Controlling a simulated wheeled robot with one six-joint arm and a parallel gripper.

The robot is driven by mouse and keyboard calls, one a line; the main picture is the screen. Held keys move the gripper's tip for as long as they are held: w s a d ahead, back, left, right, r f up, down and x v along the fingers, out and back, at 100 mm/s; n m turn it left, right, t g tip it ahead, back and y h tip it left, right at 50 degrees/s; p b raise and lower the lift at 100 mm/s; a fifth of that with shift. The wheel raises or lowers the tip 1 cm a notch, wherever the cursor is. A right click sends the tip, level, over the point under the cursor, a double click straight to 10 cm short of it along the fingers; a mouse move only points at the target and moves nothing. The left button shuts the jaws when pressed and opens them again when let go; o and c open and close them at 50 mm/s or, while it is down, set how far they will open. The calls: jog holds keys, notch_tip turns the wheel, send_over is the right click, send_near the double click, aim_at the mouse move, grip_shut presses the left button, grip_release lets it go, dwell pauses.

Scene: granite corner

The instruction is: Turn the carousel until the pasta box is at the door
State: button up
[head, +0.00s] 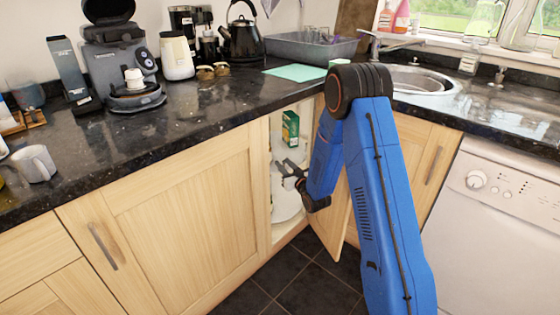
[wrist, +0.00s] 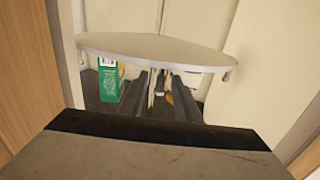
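A green box with a yellow patch (head: 291,128) stands inside the open corner cupboard, above and a little right of my gripper's fingers. I take it for the pasta box; its label is too small to read. A green box also shows at the left of the wrist view (wrist: 109,82), against a round pale tray (wrist: 155,48) of the carousel. A lower white tray (head: 288,207) shows in the head view. My gripper (head: 281,168) reaches into the cupboard; it also shows in the wrist view (wrist: 161,82), fingers apart, with the thin central post between them. The arm hides part of the carousel.
The cupboard door (head: 335,222) stands open beside my arm. A closed cupboard front (head: 185,210) is left of the opening, and a white appliance (head: 500,215) is at the right. The dark worktop (head: 200,115) runs above. Open tiled floor (head: 300,280) lies in front.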

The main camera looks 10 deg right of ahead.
jog(key=shift+w, duration=0.3)
jog(key=shift+a, duration=0.1)
grip_shut()
jog(key=shift+s+a, duration=0.2)
jog(key=shift+a, duration=1.05)
jog(key=shift+d, duration=0.1)
grip_release()
